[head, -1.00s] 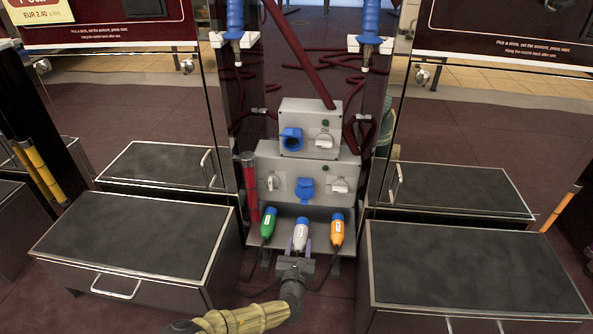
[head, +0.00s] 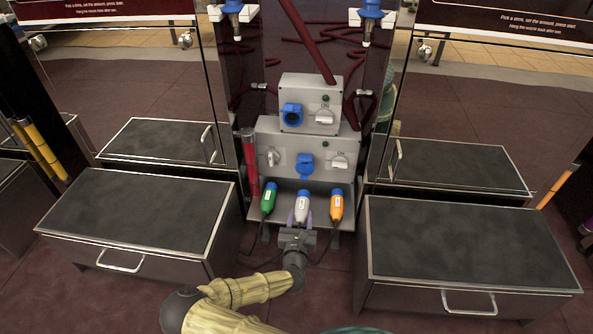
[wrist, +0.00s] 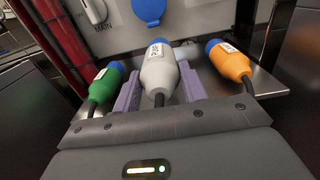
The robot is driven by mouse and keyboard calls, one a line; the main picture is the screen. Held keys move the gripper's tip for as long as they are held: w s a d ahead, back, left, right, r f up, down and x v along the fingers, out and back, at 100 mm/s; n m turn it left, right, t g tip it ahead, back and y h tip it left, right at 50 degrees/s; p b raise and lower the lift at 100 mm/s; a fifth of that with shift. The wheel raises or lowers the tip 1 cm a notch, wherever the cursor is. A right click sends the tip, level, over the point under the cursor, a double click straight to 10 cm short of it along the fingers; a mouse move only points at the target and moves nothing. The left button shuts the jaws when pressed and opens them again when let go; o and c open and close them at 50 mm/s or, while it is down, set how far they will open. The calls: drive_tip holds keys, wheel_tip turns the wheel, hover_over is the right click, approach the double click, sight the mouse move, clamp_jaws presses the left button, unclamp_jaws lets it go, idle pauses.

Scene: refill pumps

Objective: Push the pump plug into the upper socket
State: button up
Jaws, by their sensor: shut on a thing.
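A white plug with a blue end (head: 302,206) lies on the steel shelf between two others. Its label is too small to read in full. My gripper (head: 301,218) has its purple fingers on both sides of this plug and is shut on it. The wrist view shows the white plug (wrist: 158,72) between the fingers, its cable running back toward my gripper. The upper socket (head: 291,115) is a round blue socket on the left of the upper grey box (head: 311,92). A lower blue socket (head: 305,163), lid apparently down, is on the box below.
A green plug (head: 268,198) lies left of the white one and an orange plug (head: 337,205) right, both close to my fingers. Switches (head: 338,162) sit beside the lower socket. A red post (head: 251,170) stands left. Dark cabinets (head: 140,222) (head: 465,245) flank the shelf.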

drive_tip(key=d+r+n+y+p, duration=0.1)
drive_tip(key=d+r+p, duration=0.4)
drive_tip(key=r+p, duration=0.6)
drive_tip(key=d+r+n+y+p, duration=0.1)
drive_tip(key=d+r+p, duration=0.3)
drive_tip(key=r+p, duration=0.7)
drive_tip(key=shift+d+r+y+p, duration=0.35)
drive_tip(key=shift+r+y, duration=0.05)
drive_tip(key=shift+y, duration=0.3)
